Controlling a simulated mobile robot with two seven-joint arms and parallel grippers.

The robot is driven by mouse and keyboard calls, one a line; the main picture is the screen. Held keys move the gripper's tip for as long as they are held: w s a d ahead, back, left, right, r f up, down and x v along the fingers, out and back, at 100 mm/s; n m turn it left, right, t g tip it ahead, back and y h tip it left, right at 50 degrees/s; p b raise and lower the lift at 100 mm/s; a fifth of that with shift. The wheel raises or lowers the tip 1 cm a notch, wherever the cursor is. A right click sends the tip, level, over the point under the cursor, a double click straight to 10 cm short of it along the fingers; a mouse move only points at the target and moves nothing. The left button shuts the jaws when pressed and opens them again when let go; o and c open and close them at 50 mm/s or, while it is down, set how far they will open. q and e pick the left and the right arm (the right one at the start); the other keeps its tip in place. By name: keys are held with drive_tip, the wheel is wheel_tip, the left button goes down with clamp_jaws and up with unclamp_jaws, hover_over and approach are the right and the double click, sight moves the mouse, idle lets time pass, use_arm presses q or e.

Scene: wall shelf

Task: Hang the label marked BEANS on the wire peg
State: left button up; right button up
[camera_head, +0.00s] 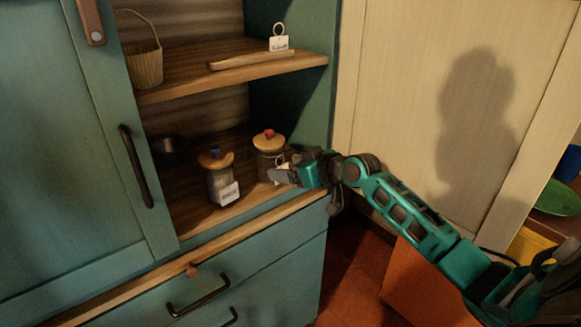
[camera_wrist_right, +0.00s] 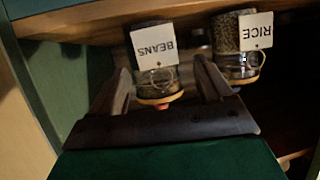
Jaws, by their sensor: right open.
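The BEANS label (camera_wrist_right: 155,46) is a white card, upside down in the right wrist view. It lies against the front of a glass jar with a wooden lid and red knob (camera_head: 269,142). A thin wire loop, apparently the wire peg (camera_wrist_right: 168,84), shows at the card's edge nearest the lid; the exact contact is unclear. In the head view the card (camera_head: 280,175) is partly covered by my right gripper (camera_head: 286,170). That gripper is open, its fingers (camera_wrist_right: 165,78) on either side of the jar's lid end, and no grip on the card shows. My left gripper is out of view.
A jar with a blue knob (camera_head: 216,178) and a RICE label (camera_wrist_right: 256,31) stands beside it. The upper shelf (camera_head: 185,82) holds a basket (camera_head: 143,65), a wooden strip (camera_head: 250,59) and another small ringed label (camera_head: 279,43). A dark bowl (camera_head: 168,147) sits behind.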

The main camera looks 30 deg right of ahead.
drive_tip(key=shift+s, duration=0.1)
drive_tip(key=v, duration=1.2)
drive_tip(key=shift+s+r, duration=0.25)
drive_tip(key=shift+s, duration=0.05)
drive_tip(key=shift+f, duration=0.1)
drive_tip(key=s+a+f+m+g+h, duration=0.1)
drive_tip(key=s+a+f, duration=0.3)
drive_tip(key=f, duration=0.6)
drive_tip(key=s+a+f+g+h, duration=0.1)
drive_tip(key=s+a+f, duration=0.3)
drive_tip(key=f, duration=0.6)
drive_tip(key=s+a+f, duration=0.3)
drive_tip(key=a, duration=0.3)
drive_tip(key=s+a+f, duration=0.3)
drive_tip(key=a, duration=0.4)
drive_tip(key=shift+s+n, duration=0.3)
drive_tip(key=shift+o, duration=0.3)
